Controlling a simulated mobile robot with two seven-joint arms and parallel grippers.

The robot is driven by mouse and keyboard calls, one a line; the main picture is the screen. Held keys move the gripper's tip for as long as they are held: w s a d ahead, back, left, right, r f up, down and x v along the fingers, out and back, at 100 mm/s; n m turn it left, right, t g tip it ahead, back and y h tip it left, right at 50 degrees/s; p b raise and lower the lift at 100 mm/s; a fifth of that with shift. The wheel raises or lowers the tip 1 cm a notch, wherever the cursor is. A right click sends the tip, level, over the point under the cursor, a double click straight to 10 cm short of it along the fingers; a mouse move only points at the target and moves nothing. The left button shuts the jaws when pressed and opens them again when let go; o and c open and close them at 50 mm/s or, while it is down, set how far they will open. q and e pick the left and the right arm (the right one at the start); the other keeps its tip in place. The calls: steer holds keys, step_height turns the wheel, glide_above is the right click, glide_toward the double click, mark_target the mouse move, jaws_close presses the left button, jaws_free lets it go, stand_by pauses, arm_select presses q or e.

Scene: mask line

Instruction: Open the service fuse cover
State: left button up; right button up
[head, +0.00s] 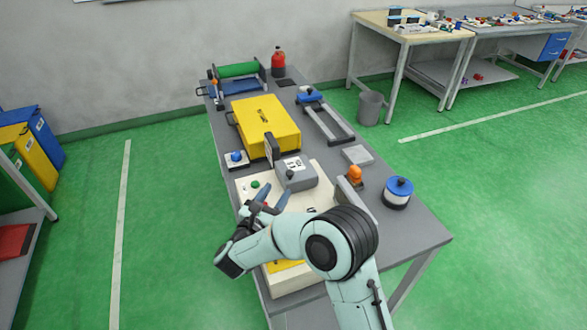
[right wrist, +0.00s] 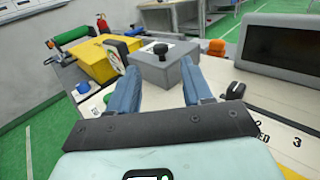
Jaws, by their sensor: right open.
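A grey box with a black knob on top, which looks to be the fuse cover (head: 305,178), sits closed on the cream panel (head: 318,172). It also shows in the right wrist view (right wrist: 172,73), with its black knob (right wrist: 160,48) upright on top. My right gripper (head: 272,195) is open and empty, just in front of the box. In the right wrist view its two blue fingers (right wrist: 158,82) point at the box, with the knob beyond and between them. No contact shows. My arm hides part of the panel. My left gripper is not in view.
A dark screen (right wrist: 283,47) stands right of the gripper, and an upright gauge (right wrist: 117,53) stands left of the box. A green button (head: 255,184) is on the panel. A yellow case (head: 266,122) lies behind. An orange lamp (head: 355,174) and blue-topped spool (head: 398,190) stand right.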

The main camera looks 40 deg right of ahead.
mark_target(288, 175)
steer(key=p+x, duration=0.3)
steer(key=x, duration=0.8)
steer(key=shift+w+d, duration=0.2)
steer(key=shift+d, duration=0.05)
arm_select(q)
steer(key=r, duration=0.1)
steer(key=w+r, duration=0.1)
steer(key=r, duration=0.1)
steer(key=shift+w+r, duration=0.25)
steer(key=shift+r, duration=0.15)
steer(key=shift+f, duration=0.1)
arm_select(e)
jaws_close()
